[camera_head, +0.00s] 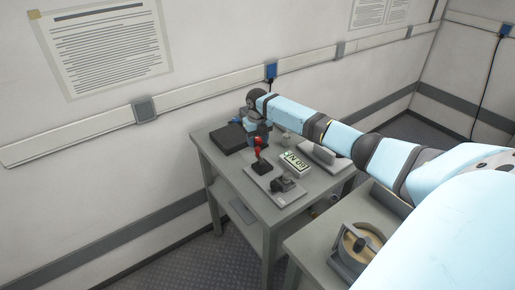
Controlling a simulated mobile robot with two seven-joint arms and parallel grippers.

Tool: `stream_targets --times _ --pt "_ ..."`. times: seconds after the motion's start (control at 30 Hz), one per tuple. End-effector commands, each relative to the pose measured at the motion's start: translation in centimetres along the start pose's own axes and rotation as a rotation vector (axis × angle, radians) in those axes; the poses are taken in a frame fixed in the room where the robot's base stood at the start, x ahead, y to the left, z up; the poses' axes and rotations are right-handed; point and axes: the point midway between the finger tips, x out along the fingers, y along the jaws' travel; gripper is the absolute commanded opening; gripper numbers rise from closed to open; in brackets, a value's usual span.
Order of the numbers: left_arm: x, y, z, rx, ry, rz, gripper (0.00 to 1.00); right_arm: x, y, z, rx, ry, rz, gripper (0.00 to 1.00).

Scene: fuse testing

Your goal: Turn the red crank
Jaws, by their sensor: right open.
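The red crank (258,146) is small in the view, on the grey table against the back wall. It shows red above a dark base (262,167). My right arm reaches in from the right, and its wrist bends down over the table. My right gripper (262,134) is open, pointing down right at the top of the crank. At this size I cannot tell whether its fingers touch the crank or are around it. My left gripper is not in view.
A dark flat box (232,139) lies left of the crank. A white display box (294,163) and a grey plate with a dark device (285,186) are to its right and front. A nearer table holds a round wooden-coloured device (361,243). Floor at left is clear.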

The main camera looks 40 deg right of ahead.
Motion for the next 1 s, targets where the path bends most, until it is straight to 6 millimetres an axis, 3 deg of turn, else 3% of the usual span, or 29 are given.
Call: stream_targets --times 0.2,0.4,0.6,1.0 --pt "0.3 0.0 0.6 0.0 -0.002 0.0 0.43 -5.1 0.0 0.1 -0.001 -0.004 0.0 0.48" --pt "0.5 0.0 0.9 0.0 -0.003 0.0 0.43 -8.2 0.0 0.0 0.0 -0.001 0.001 0.48" --pt "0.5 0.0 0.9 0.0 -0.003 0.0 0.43 -9.2 0.0 0.0 0.0 0.0 0.0 0.48" --pt "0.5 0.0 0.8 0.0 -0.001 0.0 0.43 -9.3 0.0 0.0 0.0 0.0 0.0 0.48"
